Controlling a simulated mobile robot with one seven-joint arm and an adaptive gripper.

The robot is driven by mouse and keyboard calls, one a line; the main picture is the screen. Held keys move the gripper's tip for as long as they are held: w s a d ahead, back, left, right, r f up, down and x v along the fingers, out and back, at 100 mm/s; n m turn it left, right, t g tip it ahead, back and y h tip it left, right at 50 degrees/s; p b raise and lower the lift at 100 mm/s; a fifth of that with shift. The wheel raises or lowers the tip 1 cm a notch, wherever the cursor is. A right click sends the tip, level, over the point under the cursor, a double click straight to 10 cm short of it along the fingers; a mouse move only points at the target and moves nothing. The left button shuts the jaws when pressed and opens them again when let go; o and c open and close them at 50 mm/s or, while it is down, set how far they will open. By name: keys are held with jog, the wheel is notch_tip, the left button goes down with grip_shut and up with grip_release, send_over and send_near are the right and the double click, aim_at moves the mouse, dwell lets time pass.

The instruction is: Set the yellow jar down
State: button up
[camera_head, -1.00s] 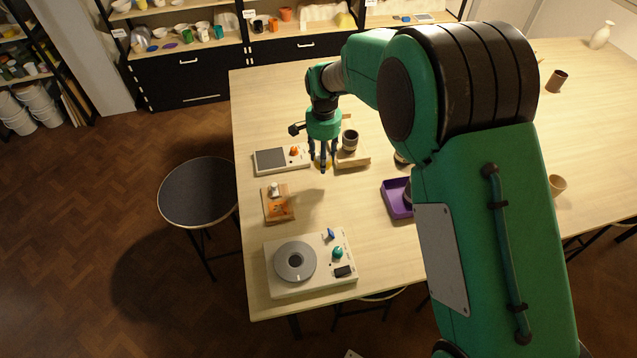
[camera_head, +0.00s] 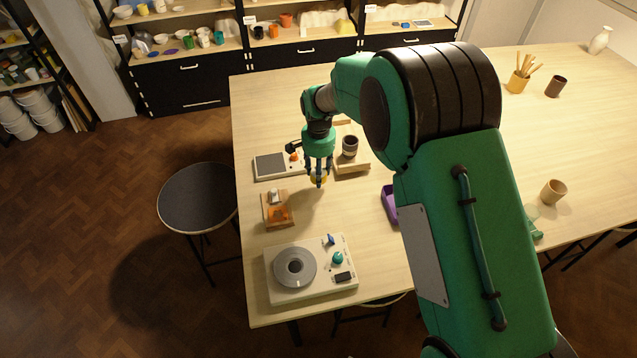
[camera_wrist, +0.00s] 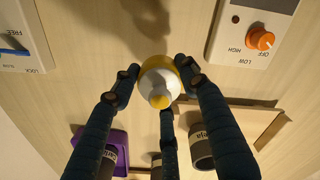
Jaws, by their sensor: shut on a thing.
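The yellow jar (camera_wrist: 159,82) is between the fingers of my gripper (camera_wrist: 160,92) in the wrist view, with a white top and a small yellow tip showing. In the head view my gripper (camera_head: 318,180) points down over the pale table, and only a bit of the jar's yellow (camera_head: 318,178) shows between the fingers. My gripper is shut on the jar. A dark shadow falls on the table beside it. The fingers hide much of the jar, and I cannot tell whether its base touches the table.
A device with an orange knob (camera_head: 270,165) lies to the left, and a dark cup (camera_head: 350,147) stands on a wooden stand (camera_head: 353,167) to the right. A wooden board (camera_head: 288,222), a wheel device (camera_head: 318,289) and a purple tray (camera_head: 389,206) lie nearer.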

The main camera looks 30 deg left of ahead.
jog(key=shift+f, duration=0.5)
jog(key=shift+f, duration=0.1)
jog(key=shift+f, duration=1.75)
jog(key=shift+f, duration=0.2)
jog(key=o, duration=1.4)
jog(key=shift+r, duration=0.1)
notch_tip(320, 180, up, 12)
jog(key=shift+r, duration=0.1)
